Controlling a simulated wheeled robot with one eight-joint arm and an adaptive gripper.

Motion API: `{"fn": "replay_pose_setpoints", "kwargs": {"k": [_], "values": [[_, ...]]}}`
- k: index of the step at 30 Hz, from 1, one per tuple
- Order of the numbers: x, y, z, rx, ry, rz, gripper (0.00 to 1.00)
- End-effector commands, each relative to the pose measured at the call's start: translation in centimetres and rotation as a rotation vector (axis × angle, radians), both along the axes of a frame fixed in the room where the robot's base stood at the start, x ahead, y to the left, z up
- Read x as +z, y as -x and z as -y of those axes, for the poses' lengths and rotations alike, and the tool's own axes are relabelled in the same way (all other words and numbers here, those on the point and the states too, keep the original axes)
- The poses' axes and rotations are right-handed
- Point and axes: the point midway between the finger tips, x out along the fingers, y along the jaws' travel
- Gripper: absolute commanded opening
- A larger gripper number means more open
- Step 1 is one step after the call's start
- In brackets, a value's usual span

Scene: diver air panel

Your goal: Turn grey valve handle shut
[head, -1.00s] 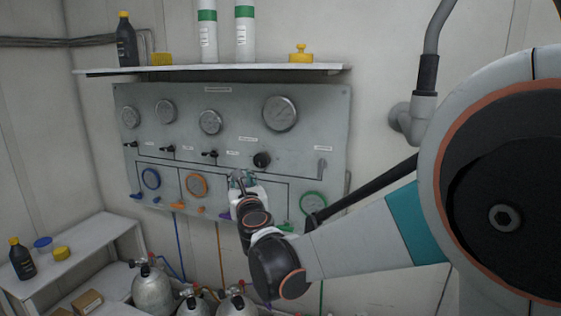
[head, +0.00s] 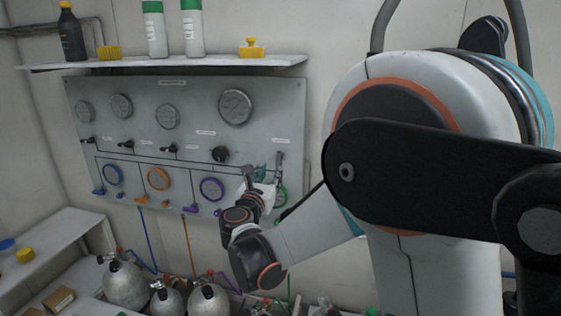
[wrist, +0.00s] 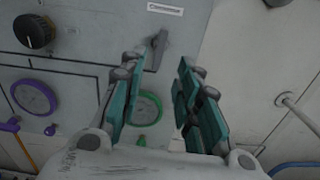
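The grey valve handle (wrist: 158,48) is at the right side of the panel, under a small white label. It hangs roughly vertical, with its lower end leaning left in the wrist view. The handle lies ahead of the gap, nearer the left fingertip. I cannot tell whether they touch.
A green-ringed gauge (wrist: 147,106) lies below the handle, seen between the fingers. A black knob (wrist: 34,32) and a purple-ringed gauge (wrist: 34,97) are to the left. A shelf (head: 180,65) with bottles is above the panel. Gas cylinders (head: 124,284) stand below.

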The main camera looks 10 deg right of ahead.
Motion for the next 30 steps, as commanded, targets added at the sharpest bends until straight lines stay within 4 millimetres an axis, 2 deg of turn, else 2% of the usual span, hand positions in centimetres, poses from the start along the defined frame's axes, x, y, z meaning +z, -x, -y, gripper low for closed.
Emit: {"fn": "replay_pose_setpoints", "kwargs": {"k": [9,15,21,29,30], "values": [[0.0,-5.6,3.1,-0.002,0.000,0.000,0.30],[0.0,-8.0,4.2,0.000,0.000,0.000,0.30],[0.0,-8.9,4.7,0.001,0.000,0.000,0.30],[0.0,-8.9,4.7,0.001,0.000,0.000,0.30],[0.0,-8.9,4.7,0.001,0.000,0.000,0.21]]}}
